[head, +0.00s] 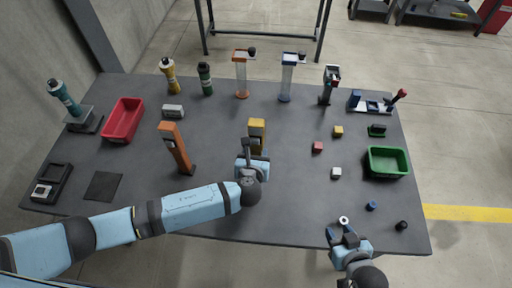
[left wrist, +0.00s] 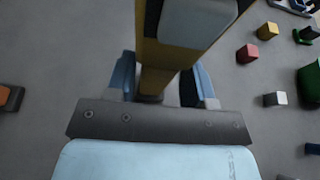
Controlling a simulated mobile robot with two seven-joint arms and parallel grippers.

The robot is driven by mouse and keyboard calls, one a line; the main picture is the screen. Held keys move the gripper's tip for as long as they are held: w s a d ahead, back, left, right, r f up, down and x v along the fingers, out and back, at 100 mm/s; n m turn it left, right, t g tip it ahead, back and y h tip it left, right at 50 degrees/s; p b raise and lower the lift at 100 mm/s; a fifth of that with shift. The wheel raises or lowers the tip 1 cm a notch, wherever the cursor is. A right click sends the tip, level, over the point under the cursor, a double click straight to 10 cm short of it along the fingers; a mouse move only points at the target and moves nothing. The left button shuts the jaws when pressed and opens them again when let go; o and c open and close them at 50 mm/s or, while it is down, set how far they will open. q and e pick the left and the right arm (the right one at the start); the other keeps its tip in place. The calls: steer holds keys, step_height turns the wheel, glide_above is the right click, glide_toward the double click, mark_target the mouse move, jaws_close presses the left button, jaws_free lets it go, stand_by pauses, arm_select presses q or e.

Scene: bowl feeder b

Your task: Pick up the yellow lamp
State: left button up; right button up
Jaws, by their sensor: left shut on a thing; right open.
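The yellow lamp (head: 257,126) is an upright yellow post in the middle of the table, with a dark patch on its head. My left gripper (head: 252,158) is at its near side, shut on the post. In the left wrist view the yellow lamp (left wrist: 158,55) rises between the two fingers of the left gripper (left wrist: 162,88), and a pale panel shows on its head. Its foot is mostly hidden, so I cannot tell whether it touches the table. My right gripper (head: 343,237) is open and empty near the front right edge.
An orange lamp (head: 174,145) stands left of the left gripper. Red (head: 317,147), yellow (head: 337,131) and white (head: 336,173) cubes lie to the right, before a green bin (head: 387,161). A red bin (head: 123,119) is at the left. Bottles and dispensers line the back.

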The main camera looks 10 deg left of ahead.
arm_select(q)
steer(key=shift+r, duration=0.15)
arm_select(e)
steer(key=shift+f, duration=0.2)
arm_select(q)
step_height(320, 180, up, 20)
arm_select(e)
steer(key=shift+r, duration=0.1)
stand_by(0.4)
arm_select(q)
steer(key=shift+p, duration=0.5)
arm_select(e)
steer(key=shift+r, duration=0.65)
